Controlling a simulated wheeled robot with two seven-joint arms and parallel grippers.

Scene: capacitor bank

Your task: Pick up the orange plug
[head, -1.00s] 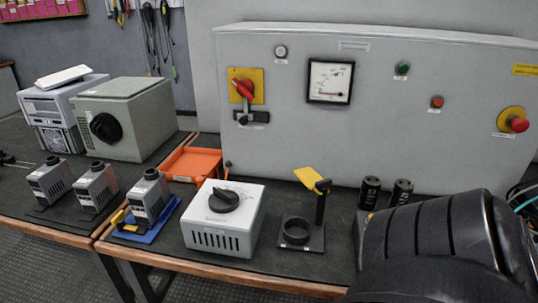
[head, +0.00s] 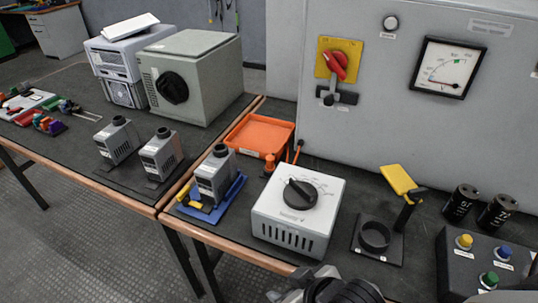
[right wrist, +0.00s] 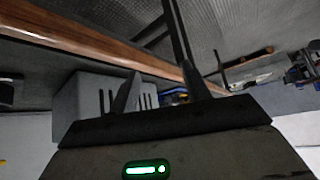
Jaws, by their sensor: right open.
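A small orange plug (head: 270,163) stands on the dark bench top between the orange tray (head: 262,131) and the white box with a black dial (head: 297,213). My right gripper (head: 325,287) shows only partly at the bottom edge of the head view, in front of the white box and well short of the plug. In the right wrist view its two fingers (right wrist: 158,88) are apart with nothing between them. I cannot make out the plug in that view. My left gripper is not in view.
A grey device on a blue base (head: 214,178) stands left of the white box. A black ring holder (head: 375,238) with a yellow-topped post is to the right. A button box (head: 480,262) is at lower right. The large grey panel (head: 420,120) closes off the back.

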